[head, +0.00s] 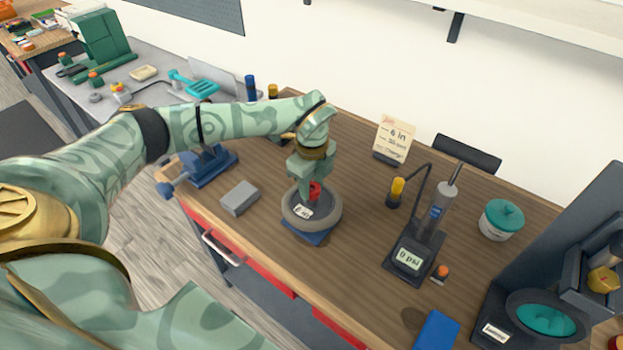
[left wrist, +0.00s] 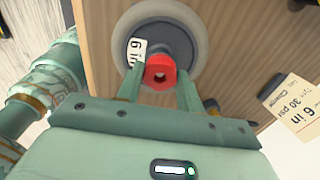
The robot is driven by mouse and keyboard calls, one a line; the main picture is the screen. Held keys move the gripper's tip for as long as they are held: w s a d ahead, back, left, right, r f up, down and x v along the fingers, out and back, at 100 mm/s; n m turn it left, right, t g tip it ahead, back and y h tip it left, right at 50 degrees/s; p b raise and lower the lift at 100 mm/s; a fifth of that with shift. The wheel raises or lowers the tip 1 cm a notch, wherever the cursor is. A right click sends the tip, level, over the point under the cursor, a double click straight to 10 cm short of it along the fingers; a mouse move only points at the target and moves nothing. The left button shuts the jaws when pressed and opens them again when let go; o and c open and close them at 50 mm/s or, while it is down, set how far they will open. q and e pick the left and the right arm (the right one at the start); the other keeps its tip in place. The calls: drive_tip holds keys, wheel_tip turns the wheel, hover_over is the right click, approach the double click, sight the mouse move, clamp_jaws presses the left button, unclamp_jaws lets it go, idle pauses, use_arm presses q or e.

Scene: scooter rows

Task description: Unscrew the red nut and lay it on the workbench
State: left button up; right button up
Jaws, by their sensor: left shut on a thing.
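The red nut (head: 315,190) is at the middle of a small grey wheel (head: 331,219), which lies flat on a blue base (head: 308,237) on the workbench (head: 350,262). A white label reading "6 in" (head: 303,212) is on the wheel's hub. My left gripper (head: 305,196) points down over the wheel. In the left wrist view the red nut (left wrist: 160,73) sits between the fingertips of my left gripper (left wrist: 160,80), which is shut on it. I cannot tell whether the nut is clear of the hub. My right gripper is not in view.
A grey block (head: 239,198) and a blue vise (head: 208,165) stand left of the wheel. A pump with a "0 psi" display (head: 409,259), a card (head: 393,138) and a teal-lidded tub (head: 501,220) are to the right.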

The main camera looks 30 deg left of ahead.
sight(312, 189)
use_arm(q)
drive_tip(key=n+p, duration=0.1)
drive_tip(key=n, duration=0.4)
drive_tip(key=shift+p, duration=0.3)
drive_tip(key=n+p, duration=0.1)
drive_tip(key=n, duration=0.4)
drive_tip(key=shift+p, duration=0.35)
drive_tip(key=o, duration=1)
drive_tip(key=shift+o, duration=0.2)
wheel_tip(312, 189, up, 16)
